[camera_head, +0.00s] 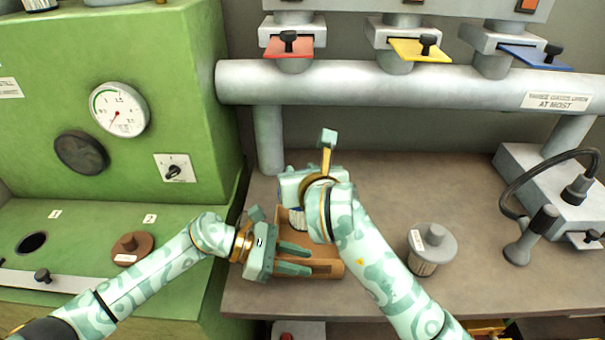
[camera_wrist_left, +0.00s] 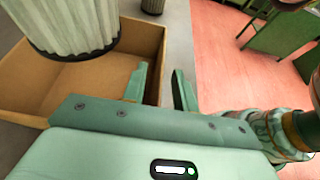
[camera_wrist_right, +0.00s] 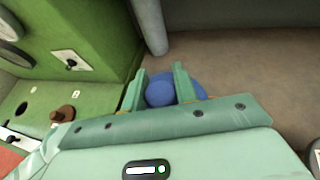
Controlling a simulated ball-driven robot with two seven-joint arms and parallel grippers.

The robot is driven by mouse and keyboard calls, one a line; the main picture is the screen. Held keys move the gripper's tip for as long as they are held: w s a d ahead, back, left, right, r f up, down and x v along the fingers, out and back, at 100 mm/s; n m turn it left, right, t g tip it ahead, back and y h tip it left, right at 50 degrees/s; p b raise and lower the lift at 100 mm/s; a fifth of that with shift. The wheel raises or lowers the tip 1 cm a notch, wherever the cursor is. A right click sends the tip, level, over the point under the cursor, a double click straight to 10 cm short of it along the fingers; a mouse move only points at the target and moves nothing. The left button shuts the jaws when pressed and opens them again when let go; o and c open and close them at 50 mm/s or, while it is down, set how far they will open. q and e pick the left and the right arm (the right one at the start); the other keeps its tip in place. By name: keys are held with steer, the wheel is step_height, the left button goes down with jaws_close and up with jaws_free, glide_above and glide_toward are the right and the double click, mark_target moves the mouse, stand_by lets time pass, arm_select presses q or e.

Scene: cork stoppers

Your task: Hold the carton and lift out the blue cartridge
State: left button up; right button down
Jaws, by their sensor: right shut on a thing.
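The brown carton (camera_head: 336,268) sits on the bench near its front left edge. My left gripper (camera_head: 310,262) is open at its front wall. In the left wrist view, one finger of this gripper (camera_wrist_left: 160,85) is inside the wall and the other outside, with gaps visible. My right gripper (camera_wrist_right: 160,85) is shut on the blue cartridge (camera_wrist_right: 160,93), whose round blue top shows between its fingers. The cartridge's pale pleated body (camera_wrist_left: 70,22) hangs upright over the carton, its dark lower rim in view above the carton floor. In the head view my right gripper mostly hides it.
A grey-capped pleated cartridge (camera_head: 432,243) stands to the right on the bench. A grey stand with a hose (camera_head: 540,185) is farther right. A thick pipe (camera_head: 400,85) with coloured valve tags crosses behind. A green cabinet (camera_head: 110,100) stands left.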

arm_select(q)
steer(key=v, duration=1.2)
